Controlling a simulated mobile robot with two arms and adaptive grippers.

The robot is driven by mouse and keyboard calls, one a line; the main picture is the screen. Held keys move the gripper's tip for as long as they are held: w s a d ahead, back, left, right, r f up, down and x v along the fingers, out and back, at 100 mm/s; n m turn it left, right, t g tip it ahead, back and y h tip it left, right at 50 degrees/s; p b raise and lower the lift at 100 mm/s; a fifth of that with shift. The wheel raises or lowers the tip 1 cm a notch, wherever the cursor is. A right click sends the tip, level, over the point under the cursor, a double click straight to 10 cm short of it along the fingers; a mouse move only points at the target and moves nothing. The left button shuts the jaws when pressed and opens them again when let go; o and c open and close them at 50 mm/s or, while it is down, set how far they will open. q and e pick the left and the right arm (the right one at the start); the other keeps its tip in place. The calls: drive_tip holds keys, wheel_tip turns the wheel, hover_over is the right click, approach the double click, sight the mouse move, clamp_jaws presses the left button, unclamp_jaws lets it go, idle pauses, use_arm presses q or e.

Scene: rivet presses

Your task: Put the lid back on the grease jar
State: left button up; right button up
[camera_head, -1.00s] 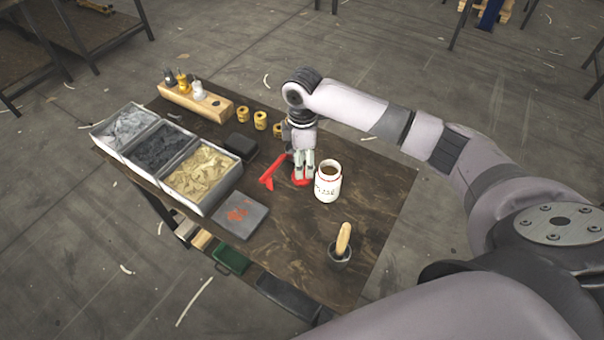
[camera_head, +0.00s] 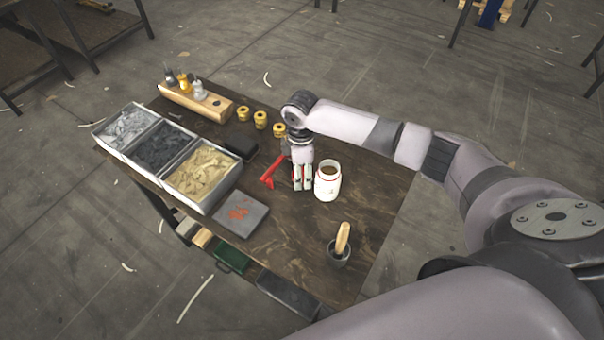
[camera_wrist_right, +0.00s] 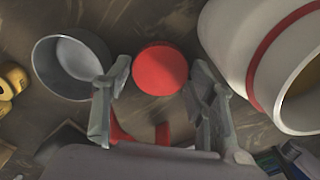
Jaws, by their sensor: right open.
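The white grease jar (camera_head: 327,187) stands upright and open on the dark table, with brown grease inside. In the wrist view its white side with a red band (camera_wrist_right: 235,40) fills the right. The round red lid (camera_wrist_right: 160,70) lies flat between and beyond my right fingertips in the wrist view. In the head view my gripper hides the lid. My right gripper (camera_head: 303,182) points down just left of the jar, open; its two fingers (camera_wrist_right: 160,95) flank the lid with gaps visible. My left gripper is not in view.
A red-handled tool (camera_head: 268,180) lies left of the gripper. A grey metal cup (camera_wrist_right: 65,70) stands close to the left finger. Several yellow rings (camera_head: 260,120), a three-part bin (camera_head: 205,207), a grey pad (camera_head: 242,214) and a brush pot (camera_head: 338,256) surround it.

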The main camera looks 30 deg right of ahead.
drive_tip(key=shift+c, duration=0.4)
drive_tip(key=shift+c, duration=1.2)
drive_tip(key=shift+r, duration=0.15)
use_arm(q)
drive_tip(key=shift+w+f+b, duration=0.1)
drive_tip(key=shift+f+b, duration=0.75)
use_arm(e)
wheel_tip(320, 180, up, 20)
